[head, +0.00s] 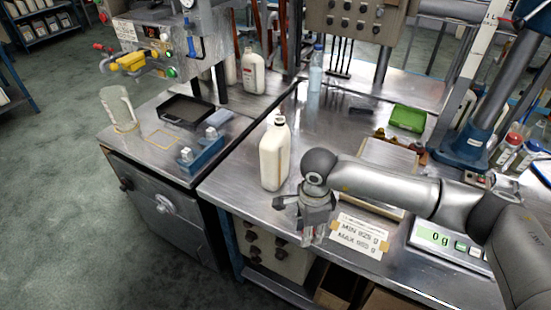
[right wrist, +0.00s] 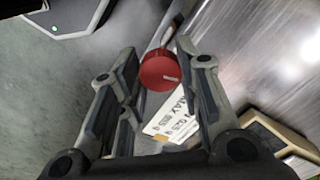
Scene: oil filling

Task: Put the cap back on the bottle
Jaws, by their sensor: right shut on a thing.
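The white bottle (head: 275,158) stands upright on the metal bench in the head view, left of my right arm. Its neck shows a small dark spot at the top and no red cap. My right gripper (head: 312,236) points down near the bench's front edge, to the right of and in front of the bottle, apart from it. In the right wrist view the red cap (right wrist: 160,72) sits between the fingertips of my right gripper (right wrist: 158,68), which is shut on it. The cap cannot be made out in the head view. My left gripper is not in view.
A label card (head: 360,237) lies beside my right gripper, and a scale (head: 445,240) reading 0 g is further right. A blue holder (head: 201,155), a black tray (head: 185,110) and a clear jug (head: 118,108) stand on the left bench. A green box (head: 407,118) is behind.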

